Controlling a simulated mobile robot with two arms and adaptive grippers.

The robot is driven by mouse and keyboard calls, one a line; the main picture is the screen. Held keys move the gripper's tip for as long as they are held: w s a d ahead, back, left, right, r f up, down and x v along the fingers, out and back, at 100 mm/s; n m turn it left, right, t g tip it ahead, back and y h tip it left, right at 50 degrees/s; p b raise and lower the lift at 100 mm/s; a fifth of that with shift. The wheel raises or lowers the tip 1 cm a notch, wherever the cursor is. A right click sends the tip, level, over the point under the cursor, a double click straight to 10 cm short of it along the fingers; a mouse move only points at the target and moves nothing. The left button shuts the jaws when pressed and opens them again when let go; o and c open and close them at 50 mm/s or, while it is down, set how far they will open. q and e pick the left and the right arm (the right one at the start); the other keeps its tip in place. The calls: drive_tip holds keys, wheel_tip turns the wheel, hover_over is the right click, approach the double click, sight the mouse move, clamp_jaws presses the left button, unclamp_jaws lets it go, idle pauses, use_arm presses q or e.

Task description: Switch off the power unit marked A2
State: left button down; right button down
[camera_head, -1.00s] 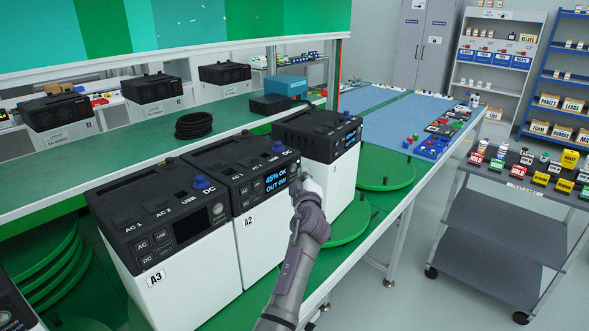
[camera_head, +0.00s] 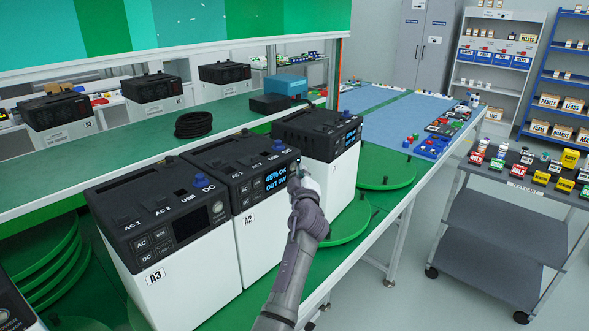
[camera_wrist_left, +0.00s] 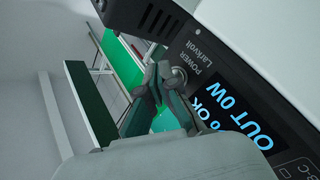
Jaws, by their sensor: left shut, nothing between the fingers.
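The power unit marked A2 (camera_head: 258,252) is a white box with a black top and front panel, standing between two similar units. Its lit display (camera_head: 276,180) reads 45% OK, OUT 0W. My left gripper (camera_head: 294,177) is shut and empty at the right end of A2's front panel. In the left wrist view, the shut left fingertips (camera_wrist_left: 160,80) are right beside the round POWER button (camera_wrist_left: 179,76). I cannot tell whether they touch it. The lit display (camera_wrist_left: 238,112) sits beside the button. My right gripper is not in view.
Unit A3 (camera_head: 185,272), with a dark display, stands left of A2. Another unit with a lit display (camera_head: 342,180) stands close on the right, near green turntable discs (camera_head: 385,166). A green shelf (camera_head: 120,150) runs behind. A grey cart (camera_head: 500,225) stands right.

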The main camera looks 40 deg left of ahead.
use_arm(q)
drive_tip(key=shift+a, duration=0.5)
idle(0.6)
idle(0.3)
drive_tip(key=shift+d+b, duration=0.7)
drive_tip(key=shift+d, duration=0.05)
drive_tip(key=shift+d, duration=0.1)
drive_tip(key=d+b, duration=0.2)
drive_tip(key=d, duration=0.1)
drive_tip(key=d+b, duration=0.1)
drive_tip(key=shift+s+d, duration=0.25)
drive_tip(key=shift+d, duration=0.15)
idle(0.4)
